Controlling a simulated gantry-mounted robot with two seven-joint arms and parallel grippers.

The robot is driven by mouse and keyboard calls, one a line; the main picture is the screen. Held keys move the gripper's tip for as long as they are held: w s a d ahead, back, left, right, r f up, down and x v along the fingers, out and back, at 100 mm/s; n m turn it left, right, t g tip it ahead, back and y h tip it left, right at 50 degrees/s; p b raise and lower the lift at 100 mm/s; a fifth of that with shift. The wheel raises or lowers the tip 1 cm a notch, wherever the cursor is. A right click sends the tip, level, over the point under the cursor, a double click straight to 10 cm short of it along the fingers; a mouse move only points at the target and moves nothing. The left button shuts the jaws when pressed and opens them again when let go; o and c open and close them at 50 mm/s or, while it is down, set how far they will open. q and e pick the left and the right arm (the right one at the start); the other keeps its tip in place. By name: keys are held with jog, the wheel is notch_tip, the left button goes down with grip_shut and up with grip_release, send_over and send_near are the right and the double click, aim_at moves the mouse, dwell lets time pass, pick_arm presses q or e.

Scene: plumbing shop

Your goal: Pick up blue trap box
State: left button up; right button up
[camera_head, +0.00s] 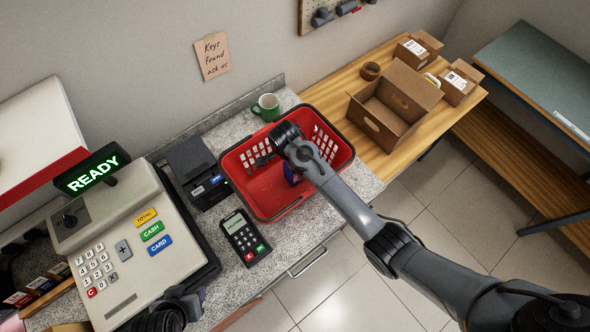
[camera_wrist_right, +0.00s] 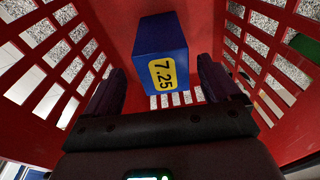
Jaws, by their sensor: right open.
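The blue trap box (camera_wrist_right: 160,38) lies inside the red basket, with a yellow 7.25 label facing the right wrist camera. A small part of the blue box (camera_head: 291,174) shows in the head view beside my right arm, which hides the rest. My right gripper (camera_wrist_right: 162,80) is down in the basket and open, one dark finger on each side of the box's near end. I cannot tell whether the fingers touch it. In the head view, dark parts of my left arm show at the bottom edge; its finger opening cannot be made out.
The red basket (camera_head: 272,213) with slotted walls stands on the speckled counter. A card terminal (camera_head: 245,237), a cash register (camera_head: 120,245) and a green mug (camera_head: 267,107) are near it. An open cardboard box (camera_head: 393,108) sits on the wooden table at right.

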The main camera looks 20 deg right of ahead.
jog(key=shift+w+d+f, duration=0.15)
jog(key=shift+d+f, duration=0.05)
jog(key=shift+f, duration=0.8)
jog(key=shift+w+d+f, duration=0.1)
jog(key=shift+d+f, duration=0.1)
jog(key=shift+f, duration=0.8)
jog(key=shift+c, duration=0.4)
jog(key=c, duration=1.1)
jog(key=shift+r, duration=0.1)
